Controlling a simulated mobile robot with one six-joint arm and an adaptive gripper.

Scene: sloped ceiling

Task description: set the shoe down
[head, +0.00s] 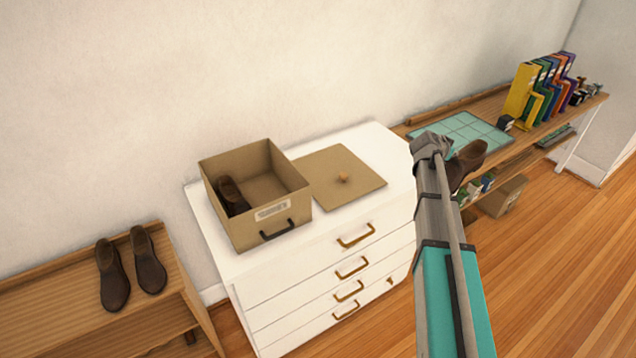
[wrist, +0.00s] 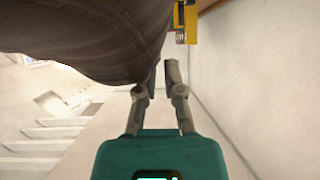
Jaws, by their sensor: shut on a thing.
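A brown shoe (head: 466,162) is held by my gripper (head: 433,146), to the right of the white dresser and in front of the desk in the head view. My arm hides part of it. In the wrist view the held shoe (wrist: 90,35) fills the upper left, and my gripper (wrist: 160,78) is shut on it at its edge. Another brown shoe (head: 232,194) lies in an open cardboard box (head: 259,222) on the dresser. A pair of brown shoes (head: 132,267) stands on a wooden rack at the lower left.
The box lid (head: 338,179) lies flat beside the box on the white dresser (head: 325,255). A wooden desk (head: 480,102) carries a green mat (head: 462,133) and several coloured binders (head: 538,88). A cardboard box (head: 502,196) sits beneath it. Open floor lies at right.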

